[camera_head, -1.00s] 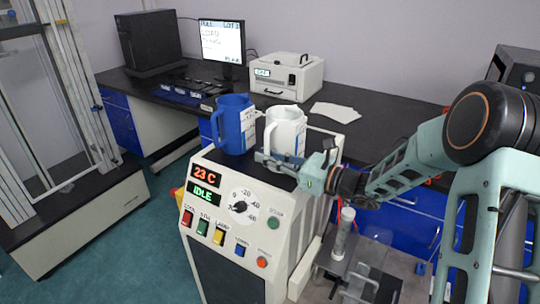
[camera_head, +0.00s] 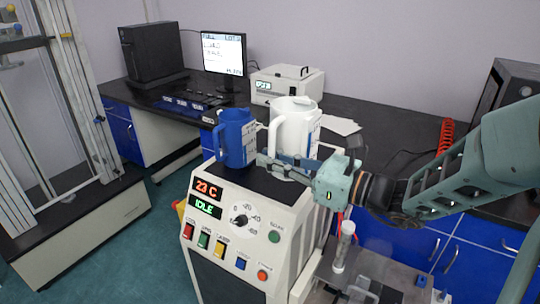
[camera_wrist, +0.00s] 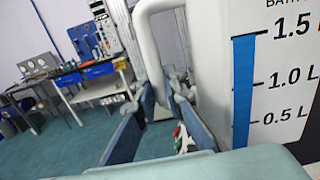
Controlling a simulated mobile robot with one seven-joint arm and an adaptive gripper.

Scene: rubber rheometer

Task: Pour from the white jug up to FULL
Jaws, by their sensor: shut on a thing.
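The white jug (camera_head: 293,140) is upright, held by my gripper (camera_head: 264,160) over the top of the rheometer cabinet. The wrist view shows the gripper (camera_wrist: 165,100) shut around the jug's white handle (camera_wrist: 150,55). The jug's scale label (camera_wrist: 280,90) shows marks at 0.5, 1.0 and 1.5 L, with a blue bar reaching almost to 1.5 L. The blue jug (camera_head: 236,140) stands upright on the cabinet top, just left of the white one. It has a pale label on its right side, too small to read. The insides of both jugs are hidden.
The rheometer cabinet (camera_head: 232,235) has a panel with displays reading 23 C and IDLE, a dial and coloured buttons. Behind it is a black bench (camera_head: 370,150) with a monitor (camera_head: 224,53) and a white instrument (camera_head: 287,82). A clear cylinder (camera_head: 343,247) stands at right.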

